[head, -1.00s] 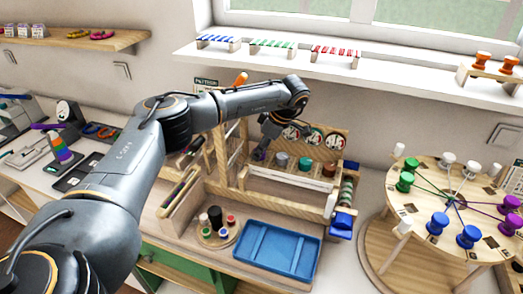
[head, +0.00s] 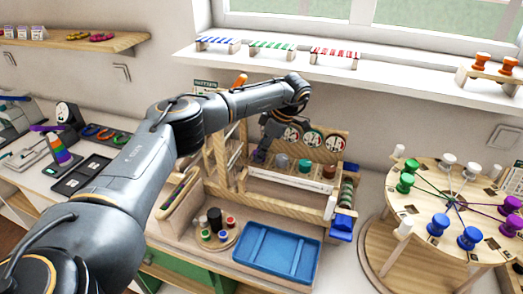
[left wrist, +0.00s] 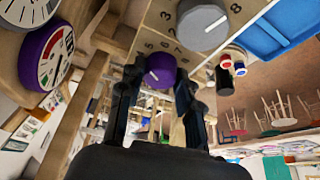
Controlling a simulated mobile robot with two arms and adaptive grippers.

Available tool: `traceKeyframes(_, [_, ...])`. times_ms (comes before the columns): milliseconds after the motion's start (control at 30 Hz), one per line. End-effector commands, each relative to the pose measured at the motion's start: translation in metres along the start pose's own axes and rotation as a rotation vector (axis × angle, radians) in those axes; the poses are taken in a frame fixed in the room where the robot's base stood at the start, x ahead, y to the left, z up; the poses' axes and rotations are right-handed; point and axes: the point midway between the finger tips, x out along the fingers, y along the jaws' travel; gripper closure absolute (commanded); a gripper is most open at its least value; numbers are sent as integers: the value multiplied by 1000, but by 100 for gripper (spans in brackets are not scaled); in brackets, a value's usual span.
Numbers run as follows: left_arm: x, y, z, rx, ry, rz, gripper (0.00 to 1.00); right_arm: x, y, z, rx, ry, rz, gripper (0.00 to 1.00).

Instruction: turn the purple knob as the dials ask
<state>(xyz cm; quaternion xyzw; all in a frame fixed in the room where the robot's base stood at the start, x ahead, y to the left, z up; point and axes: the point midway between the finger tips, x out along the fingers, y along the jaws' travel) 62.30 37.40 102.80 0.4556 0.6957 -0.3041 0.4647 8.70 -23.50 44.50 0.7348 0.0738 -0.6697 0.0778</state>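The purple knob (left wrist: 160,70), with a white pointer line, sits on a numbered wooden panel in the left wrist view. My left gripper (left wrist: 160,88) has a dark finger on each side of it; I cannot tell whether they press on it. In the head view my left gripper (head: 262,150) reaches down at the left end of the knob row and hides the purple knob. The purple-rimmed dial (left wrist: 45,57) shows a red-marked face in the wrist view; its exact reading is too small to tell. My right gripper is out of view.
A grey knob (left wrist: 202,27) stands close beside the purple one. Teal (head: 305,165) and orange-brown (head: 329,171) knobs continue the row under other dials (head: 312,142). A wooden frame post (head: 221,158) stands left of my gripper. A blue tray (head: 275,252) lies in front.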

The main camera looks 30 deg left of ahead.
Motion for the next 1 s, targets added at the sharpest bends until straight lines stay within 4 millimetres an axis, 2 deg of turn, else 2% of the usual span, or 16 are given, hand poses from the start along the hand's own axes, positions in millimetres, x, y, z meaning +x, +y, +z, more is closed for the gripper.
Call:
traceKeyframes(33, [1,0,0,1,0,-1,58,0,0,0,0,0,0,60])
traceKeyframes(100, [1,0,0,1,0,-1,43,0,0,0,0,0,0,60])
traceKeyframes(467, [-3,0,0,1,-1,1,43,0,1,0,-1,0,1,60])
traceKeyframes(633, [-26,1,0,0,-3,3,43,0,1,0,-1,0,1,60])
traceKeyframes(1000, [-100,0,1,1,-1,1,43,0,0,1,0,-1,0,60])
